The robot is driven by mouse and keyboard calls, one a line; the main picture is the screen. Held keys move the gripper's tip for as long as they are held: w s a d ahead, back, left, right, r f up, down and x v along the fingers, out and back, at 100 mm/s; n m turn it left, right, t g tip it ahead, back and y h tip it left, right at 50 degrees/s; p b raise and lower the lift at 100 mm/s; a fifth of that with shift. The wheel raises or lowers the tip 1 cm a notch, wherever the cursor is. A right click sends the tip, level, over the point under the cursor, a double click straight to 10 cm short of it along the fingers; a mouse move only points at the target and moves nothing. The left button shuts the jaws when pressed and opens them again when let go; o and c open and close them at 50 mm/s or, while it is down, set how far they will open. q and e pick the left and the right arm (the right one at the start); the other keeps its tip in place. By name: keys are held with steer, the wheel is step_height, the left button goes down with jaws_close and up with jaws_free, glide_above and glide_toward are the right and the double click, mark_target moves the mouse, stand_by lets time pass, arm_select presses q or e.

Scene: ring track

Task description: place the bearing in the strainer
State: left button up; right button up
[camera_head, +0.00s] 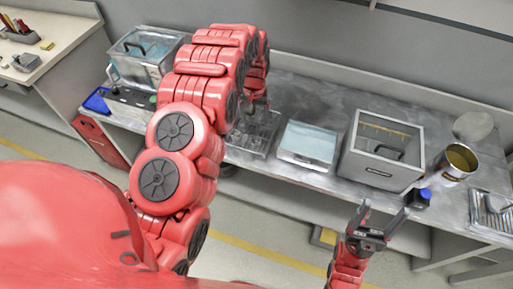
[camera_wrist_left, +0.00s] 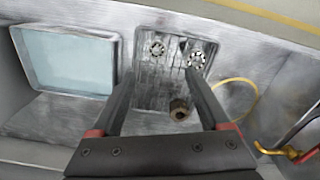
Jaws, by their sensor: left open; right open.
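Two round metal bearings (camera_wrist_left: 157,48) (camera_wrist_left: 197,59) lie on a grooved metal tray (camera_wrist_left: 146,88); a brown ring-like part (camera_wrist_left: 179,109) lies near its lower edge. The same tray (camera_head: 262,125) shows partly behind my left arm in the head view. My left gripper (camera_wrist_left: 159,75) is open and empty above the tray, with the bearings beyond its fingertips. My right gripper (camera_head: 384,212) is open and empty in front of the table. I cannot clearly pick out the strainer; a grey glass-topped box (camera_head: 384,152) has a yellow bar and dark handle inside.
A shallow tray with pale blue liquid (camera_head: 308,143) lies right of the grooved tray. A tin (camera_head: 456,162), a dark-blue item (camera_head: 418,198) and a ridged metal tray (camera_head: 490,212) stand at the right. A glass-topped tank (camera_head: 148,57) stands at the left. A yellow hose (camera_wrist_left: 256,94) curves beside the grooved tray.

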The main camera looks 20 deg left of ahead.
arm_select(q)
steer(key=p, duration=0.2)
glide_above(256, 141)
steer(key=f, duration=0.5)
steer(key=shift+a+f, duration=0.3)
steer(key=shift+f, duration=0.55)
steer(key=shift+d+f+p, duration=0.15)
steer(key=shift+f+p, duration=0.25)
steer(key=shift+p, duration=0.2)
step_height(256, 141, down, 2)
steer(key=shift+d+f+p, duration=0.1)
steer(key=shift+d+p, duration=0.05)
steer(key=shift+p, duration=0.35)
steer(key=shift+w+f+b, duration=0.1)
steer(key=shift+f+b, duration=0.35)
steer(key=shift+f, duration=0.65)
jaws_close()
